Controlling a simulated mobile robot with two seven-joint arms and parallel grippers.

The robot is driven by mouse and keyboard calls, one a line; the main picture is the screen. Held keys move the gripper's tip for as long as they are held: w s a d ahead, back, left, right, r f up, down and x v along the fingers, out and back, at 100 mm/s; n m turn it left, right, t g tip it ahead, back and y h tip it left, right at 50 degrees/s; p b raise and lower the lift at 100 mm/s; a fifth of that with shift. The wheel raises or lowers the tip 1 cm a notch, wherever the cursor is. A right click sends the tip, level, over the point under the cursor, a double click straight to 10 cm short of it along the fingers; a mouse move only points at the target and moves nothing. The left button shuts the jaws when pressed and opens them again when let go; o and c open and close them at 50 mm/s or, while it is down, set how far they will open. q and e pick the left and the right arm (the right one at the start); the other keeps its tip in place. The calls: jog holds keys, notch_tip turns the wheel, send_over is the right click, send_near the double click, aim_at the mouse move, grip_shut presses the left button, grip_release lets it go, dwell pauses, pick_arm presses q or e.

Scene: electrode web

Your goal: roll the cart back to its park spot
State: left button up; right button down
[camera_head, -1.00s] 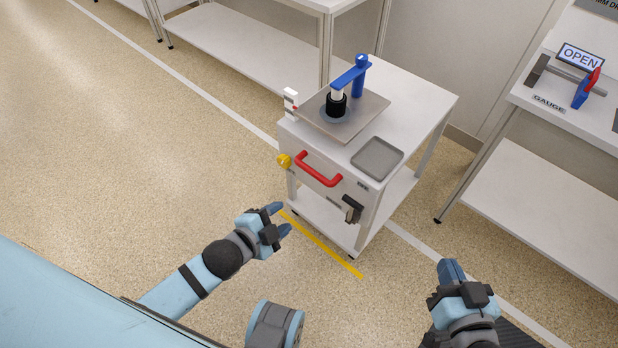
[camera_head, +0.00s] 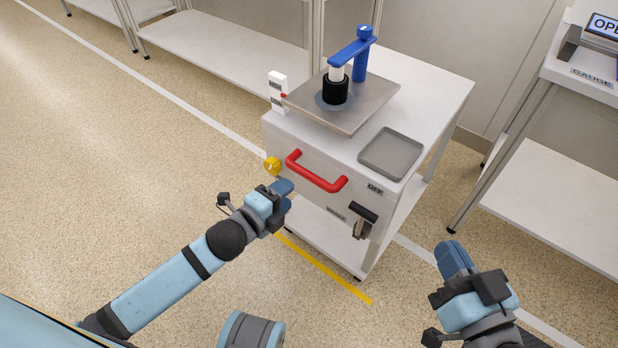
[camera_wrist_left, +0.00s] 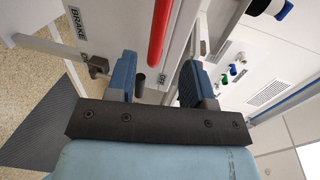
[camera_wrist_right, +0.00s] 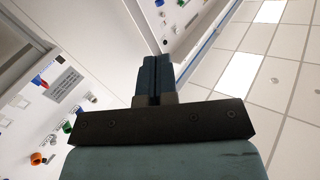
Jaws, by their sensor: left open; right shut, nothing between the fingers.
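The white cart (camera_head: 432,100) stands at the middle right of the head view, with a red handle (camera_head: 316,172) on its front panel. A yellow knob (camera_head: 272,166) sits left of the handle, and a black brake lever (camera_head: 363,214) sits below right of it. My left gripper (camera_head: 284,195) is open and empty in front of the cart, below and left of the handle; the handle (camera_wrist_left: 160,32) shows ahead of its fingers in the left wrist view. My right gripper (camera_head: 454,258) is shut and empty, right of the cart's front corner. A yellow floor line (camera_head: 325,269) lies by the cart's front.
The cart carries a metal plate (camera_head: 366,104) with a black and blue fixture, and a grey tray (camera_head: 391,153). A bench labelled GAUGE (camera_head: 560,160) stands at the right, and shelving (camera_head: 220,42) behind. The floor at the left (camera_head: 100,150) is clear.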

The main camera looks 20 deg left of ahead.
aim_at(307, 178)
pick_arm(q)
jog(key=b+x, duration=0.2)
jog(key=x, duration=0.6)
jog(key=shift+w+f+b, duration=0.1)
jog(key=shift+w+b, duration=0.05)
jog(key=shift+b, duration=0.2)
jog(key=shift+w+d, duration=0.25)
jog(key=shift+w, duration=0.4)
pick_arm(e)
jog(key=shift+w+d+f+n, duration=0.1)
jog(key=shift+w+f+n, duration=0.2)
jog(key=shift+f, duration=0.35)
jog(key=shift+w+d+f+n, duration=0.1)
jog(key=shift+w+f+n, duration=0.1)
jog(key=shift+f+n, duration=0.3)
pick_arm(q)
jog(key=shift+c, duration=0.5)
grip_shut()
